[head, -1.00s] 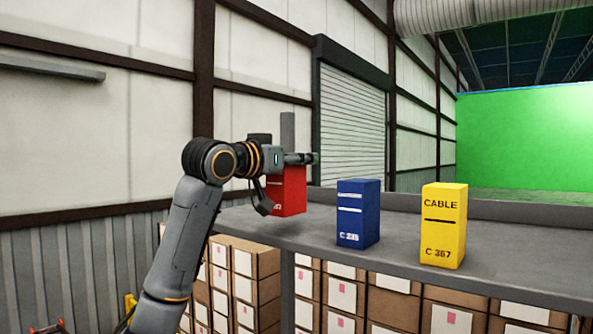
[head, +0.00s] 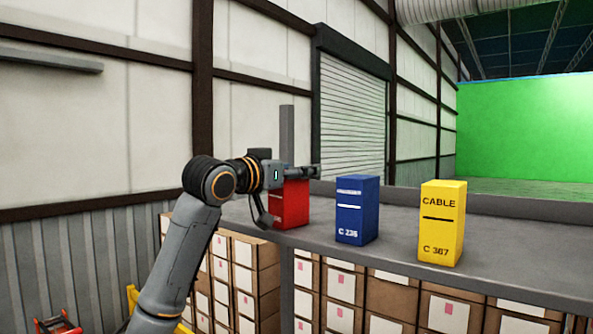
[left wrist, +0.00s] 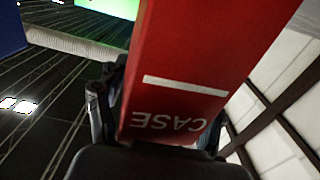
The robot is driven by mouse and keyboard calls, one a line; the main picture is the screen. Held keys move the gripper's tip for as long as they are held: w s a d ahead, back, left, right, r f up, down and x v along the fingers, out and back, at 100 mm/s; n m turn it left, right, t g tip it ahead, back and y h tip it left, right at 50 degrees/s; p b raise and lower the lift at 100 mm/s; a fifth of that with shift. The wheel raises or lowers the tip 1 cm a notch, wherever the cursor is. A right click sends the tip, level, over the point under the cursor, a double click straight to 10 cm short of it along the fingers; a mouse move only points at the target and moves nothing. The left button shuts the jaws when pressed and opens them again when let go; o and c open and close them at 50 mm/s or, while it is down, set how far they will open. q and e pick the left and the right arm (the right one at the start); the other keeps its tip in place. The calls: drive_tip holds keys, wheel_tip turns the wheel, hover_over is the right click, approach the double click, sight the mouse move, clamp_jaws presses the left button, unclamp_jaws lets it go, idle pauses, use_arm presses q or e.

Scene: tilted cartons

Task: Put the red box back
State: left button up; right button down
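The red box (head: 290,204) is upright at the left end of the grey shelf top (head: 400,255), left of the blue box (head: 357,210) and the yellow box (head: 443,223). My left gripper (head: 298,172) is at its upper part, shut on it. In the left wrist view the red box (left wrist: 205,60) fills the middle, with upside-down "CASE" lettering, and a finger shows on each side. The box's base is at about shelf level; I cannot tell whether it touches. My right gripper is not in view.
A raised grey ledge (head: 520,208) runs along the back of the shelf, and a grey post (head: 287,135) stands behind the red box. Several cartons (head: 395,305) sit below the shelf. A gap separates the red and blue boxes.

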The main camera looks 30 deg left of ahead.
use_arm(q)
drive_tip(key=shift+s+f+b, duration=0.15)
drive_tip(key=shift+s+b, duration=0.1)
drive_tip(key=shift+b, duration=0.05)
drive_tip(key=s+a+b, duration=0.1)
drive_tip(key=s+b, duration=0.4)
drive_tip(key=s, duration=0.6)
drive_tip(key=shift+s+b, duration=0.25)
drive_tip(key=shift+b, duration=0.15)
